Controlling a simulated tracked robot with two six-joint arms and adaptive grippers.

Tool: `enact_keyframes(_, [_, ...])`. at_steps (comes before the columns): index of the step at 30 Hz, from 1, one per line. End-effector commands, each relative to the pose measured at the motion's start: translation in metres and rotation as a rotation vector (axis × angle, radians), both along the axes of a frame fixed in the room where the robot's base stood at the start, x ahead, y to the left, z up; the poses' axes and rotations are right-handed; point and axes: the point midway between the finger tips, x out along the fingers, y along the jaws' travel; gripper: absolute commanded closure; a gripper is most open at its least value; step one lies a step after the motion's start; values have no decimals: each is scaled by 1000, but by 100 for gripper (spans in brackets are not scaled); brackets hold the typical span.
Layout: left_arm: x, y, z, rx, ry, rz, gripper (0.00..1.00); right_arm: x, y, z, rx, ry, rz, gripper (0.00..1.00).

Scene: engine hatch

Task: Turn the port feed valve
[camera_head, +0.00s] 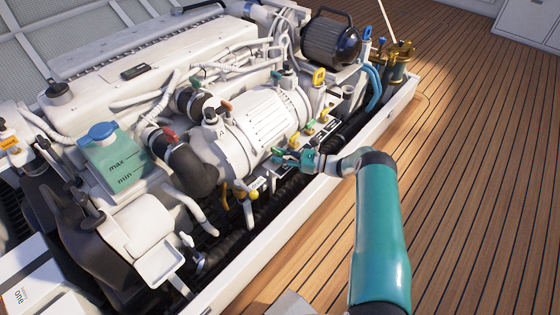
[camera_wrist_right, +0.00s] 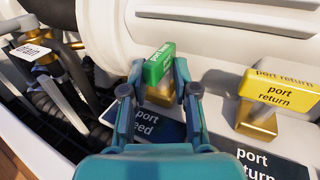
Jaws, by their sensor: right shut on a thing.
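The port feed valve has a green lettered handle (camera_wrist_right: 158,64) on a brass body, in the middle of the right wrist view. A dark plate reading "port feed" (camera_wrist_right: 150,128) sits below it, partly hidden by my gripper. My right gripper (camera_wrist_right: 158,88) has one finger on each side of the handle and is shut on it. In the head view my right gripper (camera_head: 284,156) reaches in from the right to the row of valves beside the engine's white cylinder. My left gripper is not in view.
The yellow port return valve (camera_wrist_right: 268,92) stands close to the right of the green one. A drain valve (camera_wrist_right: 35,50) is at the left. More coloured valves (camera_head: 309,128), hoses and the white cylinder (camera_head: 255,125) crowd around. The wooden deck (camera_head: 470,160) is clear.

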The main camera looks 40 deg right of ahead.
Motion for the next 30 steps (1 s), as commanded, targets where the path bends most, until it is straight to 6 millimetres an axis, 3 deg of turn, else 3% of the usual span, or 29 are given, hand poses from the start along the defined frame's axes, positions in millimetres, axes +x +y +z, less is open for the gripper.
enact_keyframes(12, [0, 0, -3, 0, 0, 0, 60, 3, -3, 2, -3, -4, 124, 100])
enact_keyframes(28, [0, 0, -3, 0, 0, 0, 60, 4, -3, 4, -3, -7, 139, 100])
enact_keyframes(29, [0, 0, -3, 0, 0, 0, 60, 4, -3, 4, -3, -7, 139, 61])
enact_keyframes(30, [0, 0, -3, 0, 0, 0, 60, 4, -3, 4, -3, -7, 139, 54])
